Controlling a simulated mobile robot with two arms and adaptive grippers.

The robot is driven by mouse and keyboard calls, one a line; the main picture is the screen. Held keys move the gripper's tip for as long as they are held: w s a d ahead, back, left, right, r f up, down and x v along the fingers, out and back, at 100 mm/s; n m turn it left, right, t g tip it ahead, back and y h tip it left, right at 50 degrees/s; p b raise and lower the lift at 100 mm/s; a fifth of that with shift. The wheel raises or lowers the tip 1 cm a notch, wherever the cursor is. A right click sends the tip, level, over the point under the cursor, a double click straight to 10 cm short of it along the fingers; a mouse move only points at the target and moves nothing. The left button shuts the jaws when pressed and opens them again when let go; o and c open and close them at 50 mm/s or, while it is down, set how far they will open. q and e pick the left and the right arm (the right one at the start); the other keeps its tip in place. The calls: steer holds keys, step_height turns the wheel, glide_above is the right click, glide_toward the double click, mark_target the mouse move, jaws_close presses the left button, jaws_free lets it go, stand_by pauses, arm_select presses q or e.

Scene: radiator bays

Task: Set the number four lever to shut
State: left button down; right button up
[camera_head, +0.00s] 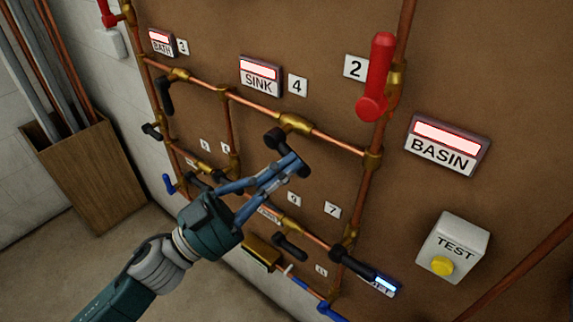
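The number 4 plate (297,85) is beside the lit SINK sign (261,76). Below it, a brass valve (295,123) sits on the sloping copper pipe. Its black lever (277,139) has its hub just below the valve, and its handle slants down to the right, across the pipe's direction. My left gripper (291,168) reaches up from the lower left, with its blue fingertips at the handle's lower end. The fingers converge there and partly hide the handle. I cannot tell whether they are closed on it. My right gripper is not in view.
A red lever (376,80) stands upright beside the number 2 plate (356,67). The lit BASIN sign (447,146) and a TEST box (453,248) with a yellow button are at the right. Several black levers and pipes lie close around my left gripper. A wooden bin (85,175) stands left.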

arm_select(q)
steer(key=f+m+g, duration=0.1)
steer(key=m, duration=0.1)
steer(key=w+a+f+m+g+p, duration=0.1)
steer(key=m+g, duration=0.1)
steer(key=m, duration=0.1)
steer(key=w+a+f+m+g+y+p, duration=0.1)
steer(key=m, duration=0.2)
steer(key=shift+a+f+g, duration=0.2)
steer(key=shift+a+g, duration=0.05)
steer(key=shift+g, duration=0.05)
steer(key=shift+w+a, duration=0.1)
steer(key=shift+a, duration=0.1)
stand_by(0.8)
stand_by(0.3)
